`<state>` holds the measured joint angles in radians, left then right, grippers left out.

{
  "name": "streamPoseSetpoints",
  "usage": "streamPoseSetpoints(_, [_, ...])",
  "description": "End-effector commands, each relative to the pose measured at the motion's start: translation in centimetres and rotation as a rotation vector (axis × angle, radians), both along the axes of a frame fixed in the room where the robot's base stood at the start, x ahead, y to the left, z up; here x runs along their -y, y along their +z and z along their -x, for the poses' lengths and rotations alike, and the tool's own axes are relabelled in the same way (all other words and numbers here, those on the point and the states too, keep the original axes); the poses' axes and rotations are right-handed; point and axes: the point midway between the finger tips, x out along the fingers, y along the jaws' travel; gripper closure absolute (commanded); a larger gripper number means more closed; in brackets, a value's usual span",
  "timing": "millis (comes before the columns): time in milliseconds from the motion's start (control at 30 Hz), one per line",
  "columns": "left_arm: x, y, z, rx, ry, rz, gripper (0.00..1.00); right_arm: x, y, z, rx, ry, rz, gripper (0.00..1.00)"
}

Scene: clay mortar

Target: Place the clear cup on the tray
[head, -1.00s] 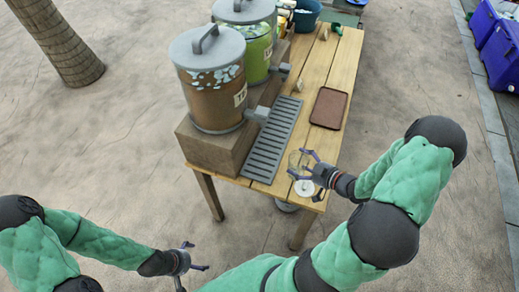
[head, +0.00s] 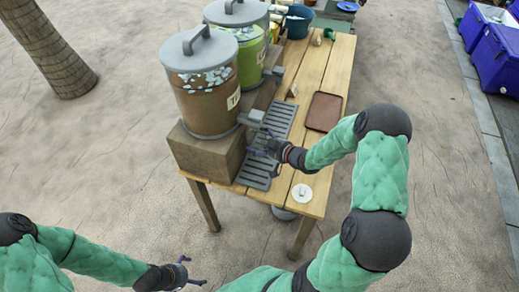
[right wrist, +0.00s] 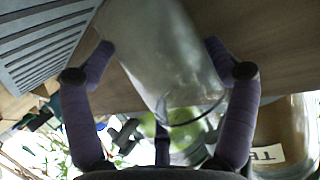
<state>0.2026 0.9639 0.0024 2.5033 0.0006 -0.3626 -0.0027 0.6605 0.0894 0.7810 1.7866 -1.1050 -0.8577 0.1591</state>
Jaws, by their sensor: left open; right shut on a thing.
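The clear cup (right wrist: 165,55) is between the fingers of my right gripper (right wrist: 162,75) in the right wrist view, and the gripper is shut on it. In the head view my right gripper (head: 262,148) is over the grey slotted drip grate, beside the tap of the near brown drink dispenser. The cup is hard to make out there. The brown tray (head: 325,111) lies flat and empty on the wooden table, to the right of the grate and of my right gripper. My left gripper (head: 188,275) is open and empty, low in front of the table.
The brown-filled dispenser (head: 205,90) and a green-filled one (head: 247,55) stand on a wooden riser at the table's left. The drip grate (head: 257,174) runs beside it. A white disc (head: 301,193) lies near the front edge. Bare table (head: 310,150) surrounds the tray.

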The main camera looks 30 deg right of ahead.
Motion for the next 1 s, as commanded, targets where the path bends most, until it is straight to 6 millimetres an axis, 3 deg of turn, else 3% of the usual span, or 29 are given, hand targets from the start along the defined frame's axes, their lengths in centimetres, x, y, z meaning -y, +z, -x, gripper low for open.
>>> streamPoseSetpoints(300, [0.0,-1.8,0.0,0.000,0.000,0.000,0.01,0.0,-3.6,0.0,-0.001,0.000,-0.001,0.49])
streamPoseSetpoints(733, [0.0,-2.0,0.0,0.000,0.000,0.000,0.01,0.0,-3.9,0.0,0.000,0.000,0.000,0.49])
streamPoseSetpoints(767, [0.0,-2.0,0.0,0.000,0.000,0.000,0.01,0.0,-3.9,0.0,0.000,0.000,0.000,0.08])
streamPoseSetpoints(800, [0.0,-2.0,0.0,0.000,0.000,0.000,0.01,0.0,-3.8,0.0,0.000,0.000,0.000,0.00])
streamPoseSetpoints(1000, [0.0,-1.9,0.0,0.000,0.000,0.000,0.01,0.0,-3.8,0.0,0.000,0.000,0.001,0.00])
